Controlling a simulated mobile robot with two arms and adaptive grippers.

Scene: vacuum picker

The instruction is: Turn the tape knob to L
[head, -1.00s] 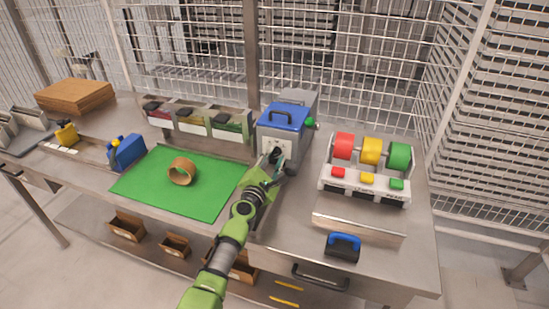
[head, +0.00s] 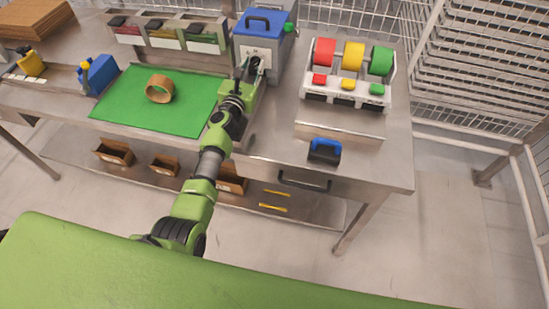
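A grey box-shaped machine (head: 271,45) with a blue handled lid (head: 263,20) stands at the back of the bench, with a pale marked panel on its front. My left gripper (head: 246,68) is right in front of that panel, its fingers pointing at it. A knob cannot be made out there; the gripper covers the lower part of the panel. Whether the fingers touch or grip anything is too small to tell. My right gripper is out of view.
A dispenser with red, yellow and green rolls (head: 353,55) stands to the right. A blue-handled black tool (head: 324,150) is near the front edge. Bins (head: 163,35) line the back.

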